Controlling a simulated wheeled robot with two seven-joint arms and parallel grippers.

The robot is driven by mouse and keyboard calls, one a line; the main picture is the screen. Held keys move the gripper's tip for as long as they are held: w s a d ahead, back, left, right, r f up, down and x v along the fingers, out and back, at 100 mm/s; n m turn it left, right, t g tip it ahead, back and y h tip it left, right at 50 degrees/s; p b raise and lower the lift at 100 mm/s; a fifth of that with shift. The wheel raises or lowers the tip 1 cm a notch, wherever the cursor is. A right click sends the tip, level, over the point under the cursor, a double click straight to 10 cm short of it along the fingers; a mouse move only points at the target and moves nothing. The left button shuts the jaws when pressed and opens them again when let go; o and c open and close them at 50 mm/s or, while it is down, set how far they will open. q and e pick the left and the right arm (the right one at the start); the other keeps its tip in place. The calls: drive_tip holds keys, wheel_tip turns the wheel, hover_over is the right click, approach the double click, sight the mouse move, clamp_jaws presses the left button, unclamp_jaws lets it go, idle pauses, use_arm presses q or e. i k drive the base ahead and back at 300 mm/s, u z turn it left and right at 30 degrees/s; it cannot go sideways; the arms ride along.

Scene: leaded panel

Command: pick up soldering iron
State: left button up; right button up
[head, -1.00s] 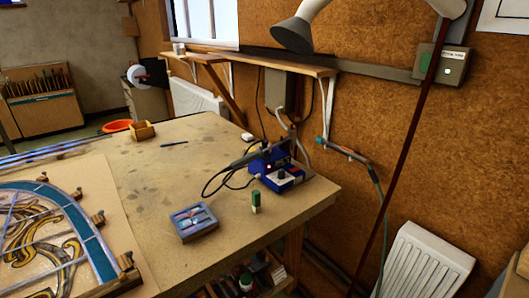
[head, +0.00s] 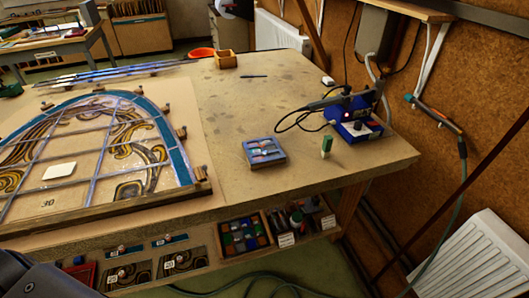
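The soldering iron (head: 327,102) rests in its holder at the blue soldering station (head: 358,124), near the right end of the workbench. It lies roughly level, with its handle pointing left, and a dark cable loops down from it to the left. A dark part of my own arm shows at the lower left corner. Neither gripper shows in the head view.
A shelf below holds several bins. A white radiator (head: 470,262) stands at right.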

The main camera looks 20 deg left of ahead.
sight(379, 86)
drive_tip(key=z, duration=0.1)
drive_tip(key=i, duration=0.95)
drive_tip(key=u, duration=0.45)
